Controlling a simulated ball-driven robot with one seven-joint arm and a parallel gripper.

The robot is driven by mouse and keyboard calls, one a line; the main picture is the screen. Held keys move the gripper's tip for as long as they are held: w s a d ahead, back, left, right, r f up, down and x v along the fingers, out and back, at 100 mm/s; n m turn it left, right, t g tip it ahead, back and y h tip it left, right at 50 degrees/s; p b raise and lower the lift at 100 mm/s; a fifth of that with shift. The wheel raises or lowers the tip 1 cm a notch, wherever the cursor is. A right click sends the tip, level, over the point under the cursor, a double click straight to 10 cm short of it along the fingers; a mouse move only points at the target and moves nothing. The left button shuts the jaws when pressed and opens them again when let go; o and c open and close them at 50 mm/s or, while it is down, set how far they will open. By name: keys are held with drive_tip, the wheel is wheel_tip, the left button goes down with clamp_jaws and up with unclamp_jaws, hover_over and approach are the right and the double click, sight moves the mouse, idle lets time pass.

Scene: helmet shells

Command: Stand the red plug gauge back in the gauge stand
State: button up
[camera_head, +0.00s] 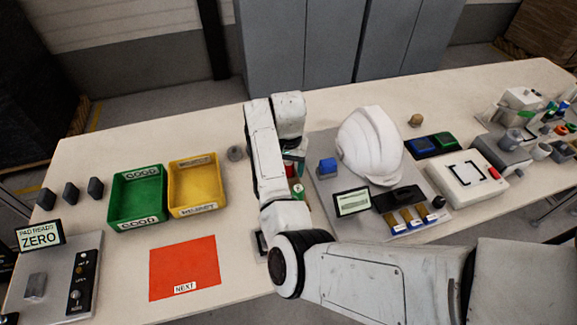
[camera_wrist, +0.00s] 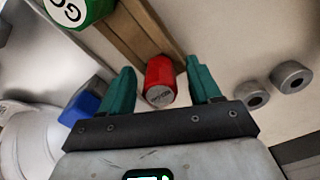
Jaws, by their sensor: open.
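The red plug gauge (camera_wrist: 160,82) is in the middle of the wrist view, its round end face toward the camera. It sits between the two teal fingers of my gripper (camera_wrist: 161,66), which is open, with a gap on each side. A brown wooden piece (camera_wrist: 140,35), seemingly the gauge stand, runs up from the gauge; I cannot tell whether the gauge is seated in it or lies against it. A green gauge marked GO (camera_wrist: 80,8) is at the upper left. In the head view my arm mostly hides this spot; a bit of red (camera_head: 290,171) shows beside it.
Two grey rings (camera_wrist: 272,86) lie right of the fingers in the wrist view. Green (camera_head: 137,196) and yellow (camera_head: 196,185) trays and a red mat (camera_head: 184,267) lie left.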

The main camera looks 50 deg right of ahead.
wheel_tip(320, 180, up, 11)
drive_tip(key=shift+f, duration=0.1)
idle(0.5)
